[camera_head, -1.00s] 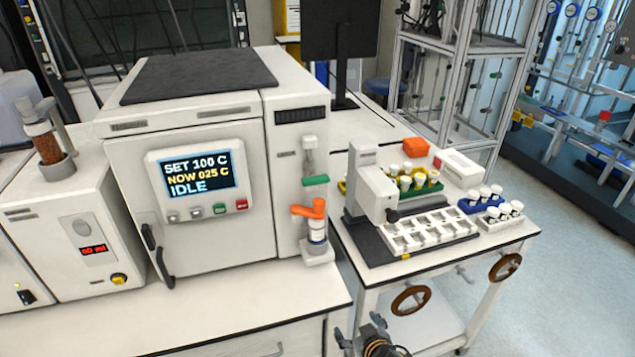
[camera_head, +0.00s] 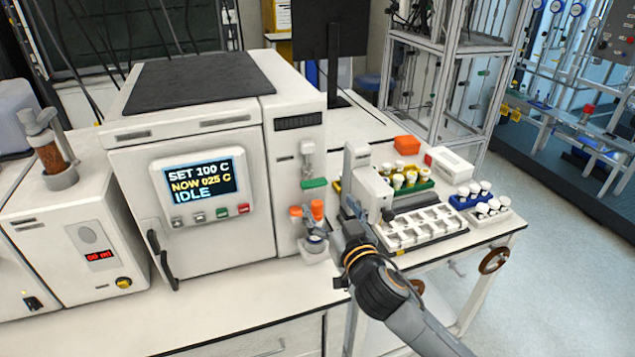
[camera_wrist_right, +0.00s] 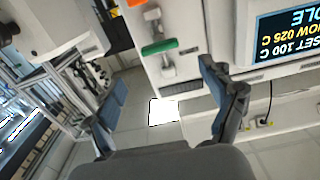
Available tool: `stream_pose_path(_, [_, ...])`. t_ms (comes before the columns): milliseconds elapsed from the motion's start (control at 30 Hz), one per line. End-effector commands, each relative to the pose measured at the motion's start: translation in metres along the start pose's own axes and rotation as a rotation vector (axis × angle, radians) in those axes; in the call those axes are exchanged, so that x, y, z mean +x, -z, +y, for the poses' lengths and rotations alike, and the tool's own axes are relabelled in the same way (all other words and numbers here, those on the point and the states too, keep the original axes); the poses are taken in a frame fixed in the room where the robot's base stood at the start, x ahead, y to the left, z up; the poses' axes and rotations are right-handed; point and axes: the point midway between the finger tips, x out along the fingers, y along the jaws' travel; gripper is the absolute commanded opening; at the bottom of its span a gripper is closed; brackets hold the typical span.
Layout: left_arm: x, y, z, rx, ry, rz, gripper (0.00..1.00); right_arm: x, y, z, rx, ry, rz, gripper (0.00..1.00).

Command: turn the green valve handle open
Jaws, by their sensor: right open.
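The green valve handle (camera_head: 314,183) is a short bar lying about level on the white front column of the reactor, to the right of its display. It also shows in the right wrist view (camera_wrist_right: 160,47), where the picture is upside down. My right gripper (camera_head: 343,240) is in front of the column, below and to the right of the green handle. In the right wrist view my right gripper (camera_wrist_right: 165,88) has its two fingers wide apart with nothing between them. The green handle appears beyond the fingertips, apart from them. My left gripper is out of view.
An orange handle (camera_head: 296,211) sits below the green one, above a small bottle partly hidden near my gripper. The reactor display (camera_head: 200,180) reads idle. A cart to the right carries a white rack (camera_head: 420,228) and several capped vials.

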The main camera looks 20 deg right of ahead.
Motion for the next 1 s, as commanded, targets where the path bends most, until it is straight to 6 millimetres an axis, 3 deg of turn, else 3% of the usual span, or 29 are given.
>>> stream_pose_path(200, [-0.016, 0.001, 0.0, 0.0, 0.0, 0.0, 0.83, 0.041, 0.003, 0.0, -0.001, -0.001, 0.0, 0.83])
stream_pose_path(400, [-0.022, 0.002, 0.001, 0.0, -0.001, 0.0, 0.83, 0.066, 0.001, 0.0, -0.001, 0.0, -0.001, 0.83])
stream_pose_path(867, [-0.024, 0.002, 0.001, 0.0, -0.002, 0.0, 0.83, 0.077, -0.001, -0.001, 0.0, 0.001, -0.002, 0.83])
stream_pose_path(1000, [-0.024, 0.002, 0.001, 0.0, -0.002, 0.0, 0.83, 0.077, -0.001, 0.0, 0.0, 0.001, -0.002, 0.59])
